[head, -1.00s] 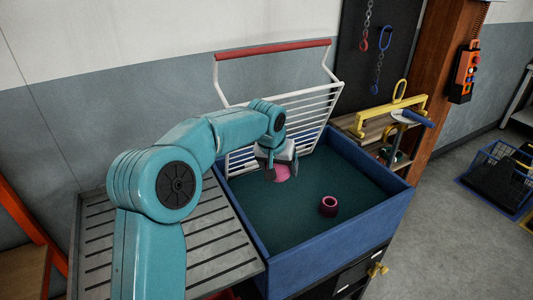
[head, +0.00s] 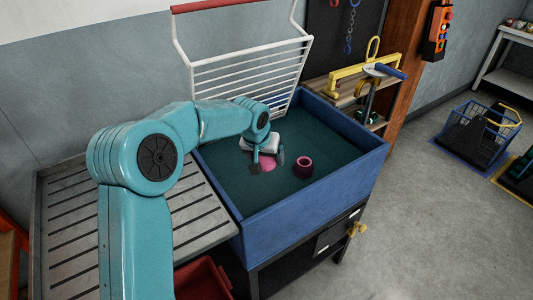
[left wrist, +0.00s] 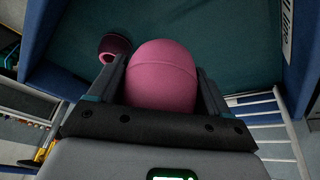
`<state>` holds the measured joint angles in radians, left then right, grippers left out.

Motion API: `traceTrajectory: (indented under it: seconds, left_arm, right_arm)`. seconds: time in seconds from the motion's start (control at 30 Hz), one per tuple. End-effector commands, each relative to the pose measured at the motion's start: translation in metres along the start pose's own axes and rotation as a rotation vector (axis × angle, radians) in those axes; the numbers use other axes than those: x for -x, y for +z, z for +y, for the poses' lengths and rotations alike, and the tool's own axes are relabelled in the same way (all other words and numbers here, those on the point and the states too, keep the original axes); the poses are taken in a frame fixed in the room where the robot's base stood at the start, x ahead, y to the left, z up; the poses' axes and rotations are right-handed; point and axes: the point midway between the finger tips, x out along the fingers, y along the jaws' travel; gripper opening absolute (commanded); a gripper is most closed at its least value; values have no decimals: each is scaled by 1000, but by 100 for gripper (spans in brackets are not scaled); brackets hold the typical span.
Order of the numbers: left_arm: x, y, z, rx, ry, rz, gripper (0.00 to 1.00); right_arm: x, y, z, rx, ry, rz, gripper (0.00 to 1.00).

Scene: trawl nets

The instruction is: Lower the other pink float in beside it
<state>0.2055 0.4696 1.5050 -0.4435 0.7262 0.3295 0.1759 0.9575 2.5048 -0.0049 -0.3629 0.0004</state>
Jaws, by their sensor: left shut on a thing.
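My left gripper (head: 268,160) is shut on a rounded pink float (left wrist: 163,75) and holds it inside the blue-walled bin (head: 318,198). In the head view this float is partly hidden by the fingers. The other pink float (head: 303,168), with a dark hollow in its top, stands on the bin's dark green floor to the right of my gripper. It also shows in the left wrist view (left wrist: 115,44), beyond one finger. A gap shows between the two floats. I cannot tell whether the held float touches the floor. My right gripper is not in view.
A white rack (head: 252,76) with a red top bar rises at the bin's back left. A slatted grey tray (head: 75,235) adjoins the bin's left side. A yellow-handled stand (head: 370,75) is behind the right corner. Green floor is free around the standing float.

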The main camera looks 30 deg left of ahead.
Motion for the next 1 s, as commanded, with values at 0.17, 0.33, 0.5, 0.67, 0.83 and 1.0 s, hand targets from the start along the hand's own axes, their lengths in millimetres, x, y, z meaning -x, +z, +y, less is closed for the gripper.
traceTrajectory:
  seconds: [0.17, 0.33, 0.5, 0.67, 0.83, 1.0]
  left_arm:
    - [-28, 10, 0, -1, 0, -1, 47]
    - [-48, 18, -1, -1, 0, 0, 47]
    - [-69, 27, -3, -1, 0, -1, 47]
    - [-86, 34, -4, -1, 0, 0, 47]
    - [-97, 38, -5, -1, 0, 0, 47]
    - [-100, 40, -5, -1, 0, 0, 47]
  right_arm:
    - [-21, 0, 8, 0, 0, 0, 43]
    - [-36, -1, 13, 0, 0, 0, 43]
    - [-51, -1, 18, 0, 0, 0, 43]
    - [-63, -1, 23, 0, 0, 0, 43]
    - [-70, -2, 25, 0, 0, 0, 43]
    - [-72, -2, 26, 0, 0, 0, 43]
